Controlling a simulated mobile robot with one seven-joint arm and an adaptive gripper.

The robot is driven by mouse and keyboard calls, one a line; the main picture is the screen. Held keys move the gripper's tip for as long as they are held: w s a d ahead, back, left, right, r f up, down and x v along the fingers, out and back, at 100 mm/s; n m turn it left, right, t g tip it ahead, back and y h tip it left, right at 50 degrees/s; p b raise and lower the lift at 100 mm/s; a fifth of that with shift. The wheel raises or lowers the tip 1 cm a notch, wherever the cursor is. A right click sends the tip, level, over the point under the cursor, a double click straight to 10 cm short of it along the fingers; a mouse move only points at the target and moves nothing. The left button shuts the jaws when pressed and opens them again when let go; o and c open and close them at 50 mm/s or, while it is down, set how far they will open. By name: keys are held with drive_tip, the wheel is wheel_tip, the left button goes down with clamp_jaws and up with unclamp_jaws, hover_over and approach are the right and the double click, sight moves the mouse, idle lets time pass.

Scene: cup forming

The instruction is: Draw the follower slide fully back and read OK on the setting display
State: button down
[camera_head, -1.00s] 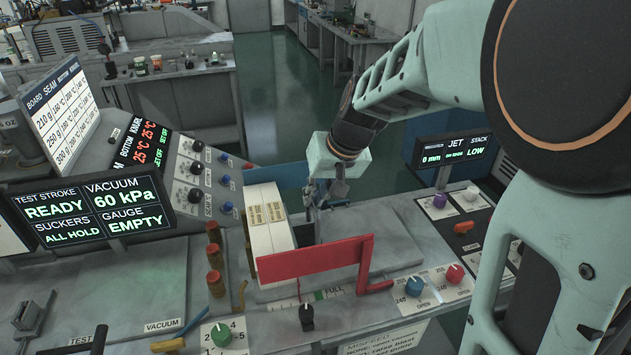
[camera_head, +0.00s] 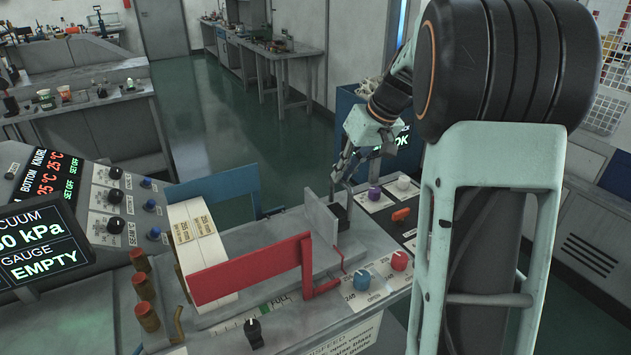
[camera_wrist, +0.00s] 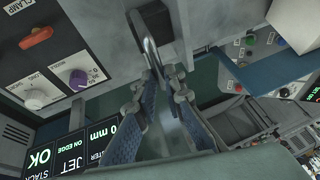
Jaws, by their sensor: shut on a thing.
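The follower slide (camera_head: 322,222) is an upright grey plate with a dark block (camera_head: 341,214) on its right side. It stands at the right of the track, well apart from the white blank stack (camera_head: 203,247). My gripper (camera_head: 343,172) is at the top of it, shut on a thin metal handle (camera_wrist: 150,52), which shows between the fingers (camera_wrist: 158,82) in the wrist view. The setting display (camera_head: 404,142) is mostly hidden behind my arm, with OK visible.
A red guard bar (camera_head: 250,271) stands in front of the track. Blue and red knobs (camera_head: 362,280) sit at its right. The purple knob (camera_head: 374,193) and orange clamp lever (camera_head: 401,214) are close to my gripper. The VACUUM display (camera_head: 36,248) stands at left.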

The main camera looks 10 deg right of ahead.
drive_tip(key=shift+w+d, duration=0.2)
drive_tip(key=shift+d, duration=0.55)
drive_tip(key=shift+w+d, duration=0.15)
drive_tip(key=shift+d, duration=0.55)
drive_tip(key=shift+r, duration=0.1)
drive_tip(key=c, duration=2)
unclamp_jaws()
drive_tip(key=shift+d, duration=0.15)
drive_tip(key=v, duration=1.2)
